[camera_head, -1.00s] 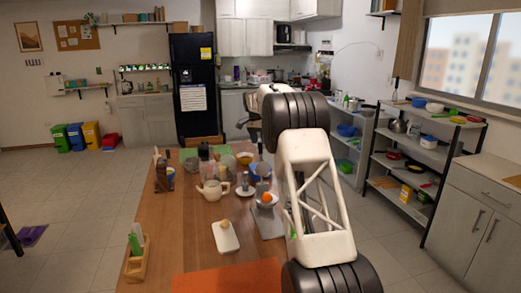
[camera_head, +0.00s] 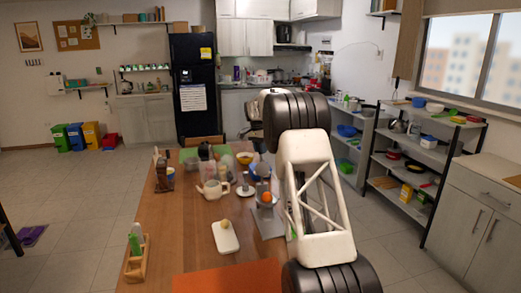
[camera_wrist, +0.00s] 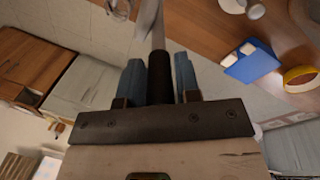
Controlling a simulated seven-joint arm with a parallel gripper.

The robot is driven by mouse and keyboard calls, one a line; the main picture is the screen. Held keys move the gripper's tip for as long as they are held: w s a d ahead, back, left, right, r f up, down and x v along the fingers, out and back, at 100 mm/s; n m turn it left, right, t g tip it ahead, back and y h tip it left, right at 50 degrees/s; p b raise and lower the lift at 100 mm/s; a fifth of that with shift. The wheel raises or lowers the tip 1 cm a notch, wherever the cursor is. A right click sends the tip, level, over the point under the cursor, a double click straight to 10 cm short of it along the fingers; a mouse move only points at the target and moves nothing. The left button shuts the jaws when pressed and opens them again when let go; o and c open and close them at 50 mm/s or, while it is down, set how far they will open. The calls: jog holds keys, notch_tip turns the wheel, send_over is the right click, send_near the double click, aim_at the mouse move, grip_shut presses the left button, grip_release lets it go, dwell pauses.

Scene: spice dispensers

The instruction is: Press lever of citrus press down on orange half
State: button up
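The citrus press (camera_head: 270,222) stands on the wooden table, left of my arm in the head view, with an orange half (camera_head: 266,197) at its upper part. In the wrist view, the lever's dark handle (camera_wrist: 160,78) lies between the two blue fingers of my gripper (camera_wrist: 160,80), which sit close against it on both sides. The metal lever bar (camera_wrist: 151,25) runs on from the handle to the top edge. The orange half cannot be made out in the wrist view. My arm hides the gripper in the head view.
On the table (camera_head: 190,225) are a white board (camera_head: 225,237) with a small round item, a teapot (camera_head: 213,189), a wooden holder (camera_head: 136,262) and an orange mat (camera_head: 230,279). A blue box-like item (camera_wrist: 251,60) and yellow ring (camera_wrist: 300,78) show in the wrist view. Shelves (camera_head: 415,160) stand right.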

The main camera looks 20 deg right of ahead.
grip_shut()
jog(key=shift+s, duration=0.2)
jog(key=shift+s+r+t, duration=0.15)
jog(key=shift+s+t, duration=0.55)
jog(key=shift+s, duration=0.3)
jog(key=shift+s+r+t, duration=0.1)
jog(key=shift+s+t, duration=0.6)
jog(key=shift+s, duration=0.25)
jog(key=s+f+t, duration=1.2)
jog(key=s+t, duration=0.2)
jog(key=s, duration=0.2)
jog(key=shift+m, duration=0.4)
jog(key=shift+s+f, duration=0.1)
dwell(0.4)
